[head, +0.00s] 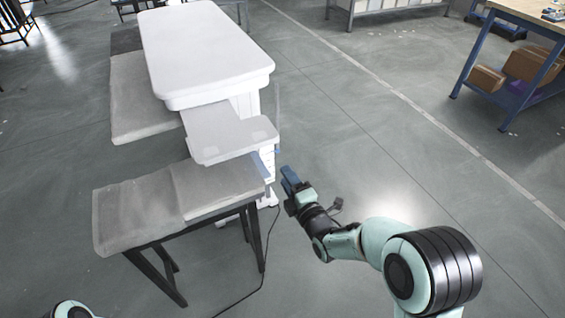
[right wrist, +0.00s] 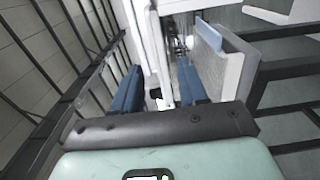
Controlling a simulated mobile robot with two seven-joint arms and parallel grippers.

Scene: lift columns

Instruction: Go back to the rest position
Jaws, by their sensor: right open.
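My right gripper (head: 289,178) is in the middle of the head view, just right of the grey bench's near corner and the white unit. Its blue fingers also show in the right wrist view (right wrist: 160,82), spread apart with nothing held between them. A white upright part stands beyond the gap; I cannot tell whether the fingers touch it. My left gripper is out of view; only a small mint-green piece of my left arm shows at the bottom left of the head view.
A white unit with a rounded top (head: 205,45) and a lower shelf (head: 228,138) stands left of my right gripper. A grey dark-legged bench (head: 135,212) is in front of it. A blue-framed workbench (head: 478,45) with boxes is far right. Floor between is clear; a cable lies near the bench.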

